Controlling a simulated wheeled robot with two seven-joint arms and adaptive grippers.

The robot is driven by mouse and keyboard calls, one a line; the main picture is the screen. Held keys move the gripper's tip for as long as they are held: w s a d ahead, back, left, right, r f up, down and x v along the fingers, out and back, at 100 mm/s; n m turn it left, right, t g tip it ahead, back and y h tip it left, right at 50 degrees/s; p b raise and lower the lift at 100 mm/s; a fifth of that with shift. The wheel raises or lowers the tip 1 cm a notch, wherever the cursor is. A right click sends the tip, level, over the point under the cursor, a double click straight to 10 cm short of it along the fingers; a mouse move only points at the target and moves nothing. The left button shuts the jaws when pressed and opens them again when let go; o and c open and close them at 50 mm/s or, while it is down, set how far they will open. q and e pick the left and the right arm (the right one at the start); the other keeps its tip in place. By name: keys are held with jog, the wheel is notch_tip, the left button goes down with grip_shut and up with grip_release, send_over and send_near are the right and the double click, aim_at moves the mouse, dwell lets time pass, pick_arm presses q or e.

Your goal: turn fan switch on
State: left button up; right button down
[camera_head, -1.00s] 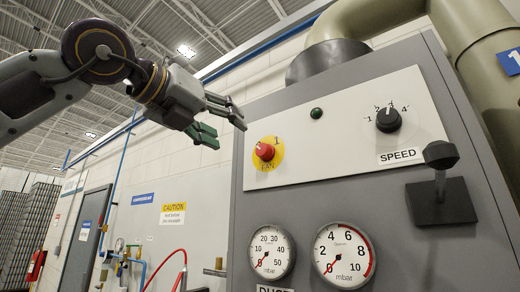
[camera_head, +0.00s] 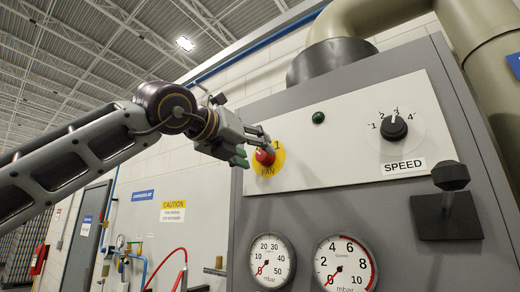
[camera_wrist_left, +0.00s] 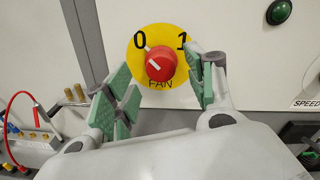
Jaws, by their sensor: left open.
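The red fan switch (camera_head: 265,156) sits on a yellow disc marked FAN on the white panel of the grey cabinet. In the left wrist view the red knob (camera_wrist_left: 160,64) shows between 0 and 1 marks, and its white pointer line points up-left toward 0. My left gripper (camera_head: 252,145) is at the disc, coming from the left. In the left wrist view its green-padded fingers (camera_wrist_left: 165,85) are open, one either side of the knob; whether they touch it I cannot tell. My right gripper is not in view.
A green lamp (camera_head: 318,117) and a black SPEED knob (camera_head: 394,127) are on the same panel. A black lever (camera_head: 449,190) juts out at the right. Two gauges (camera_head: 272,260) (camera_head: 346,264) sit below. Hoses and fittings show at the lower left.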

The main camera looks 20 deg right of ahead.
aim_at(261, 154)
pick_arm(q)
jog(key=shift+p+x, duration=0.5)
jog(key=shift+x, duration=1.15)
jog(key=shift+c, duration=0.2)
jog(key=shift+s, duration=0.1)
jog(key=c, duration=1)
